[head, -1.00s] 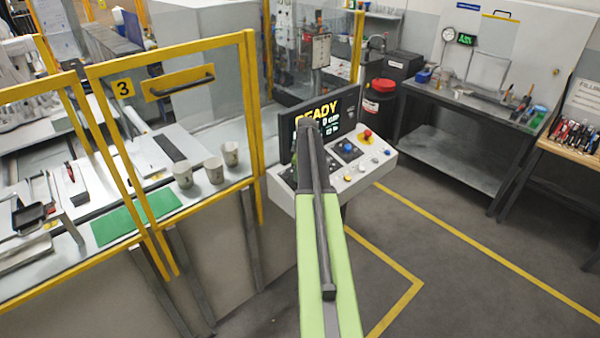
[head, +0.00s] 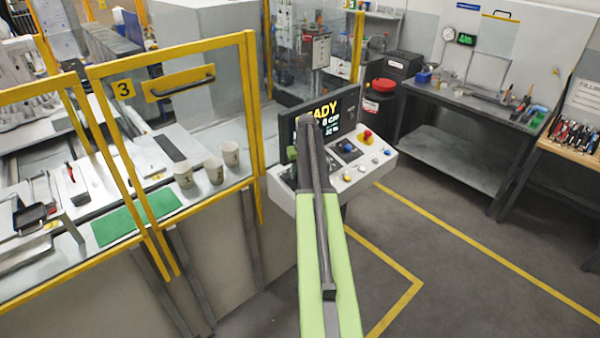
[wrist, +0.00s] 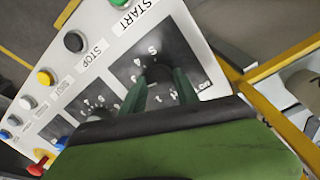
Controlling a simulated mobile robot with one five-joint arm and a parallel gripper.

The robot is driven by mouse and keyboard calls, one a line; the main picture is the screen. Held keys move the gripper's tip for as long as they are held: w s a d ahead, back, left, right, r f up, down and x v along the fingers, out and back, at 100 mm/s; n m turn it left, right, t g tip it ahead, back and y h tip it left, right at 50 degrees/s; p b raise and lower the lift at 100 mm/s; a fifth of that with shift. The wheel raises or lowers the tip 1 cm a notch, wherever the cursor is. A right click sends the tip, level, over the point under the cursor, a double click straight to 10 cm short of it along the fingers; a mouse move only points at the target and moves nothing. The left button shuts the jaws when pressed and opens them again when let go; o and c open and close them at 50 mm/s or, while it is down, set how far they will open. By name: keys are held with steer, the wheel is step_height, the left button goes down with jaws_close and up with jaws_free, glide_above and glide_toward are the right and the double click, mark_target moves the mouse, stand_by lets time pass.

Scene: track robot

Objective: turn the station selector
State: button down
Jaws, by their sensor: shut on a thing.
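The station selector is a dark knob (wrist: 158,72) on a black plate (wrist: 185,62) with white marks around it. In the wrist view my gripper (wrist: 160,84) has its two green fingers on either side of the knob, shut on it. The fingers and the gripper body hide part of the dial, and I cannot read which mark the knob points to. The console (head: 283,200) carries a screen (head: 346,108) with yellow READY text, partly covered by my arm.
Close to the knob are a green START button (wrist: 117,3), a black STOP button (wrist: 74,41) and a yellow button (wrist: 45,77). A yellow-framed fence (head: 250,110) stands left of the console. Floor to the right is clear.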

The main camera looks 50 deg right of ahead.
steer(key=shift+m, duration=1.6)
steer(key=c, duration=0.9)
jaws_free()
steer(key=s+r+p, duration=0.3)
steer(key=r+p, duration=1.4)
steer(key=shift+s+a, duration=0.15)
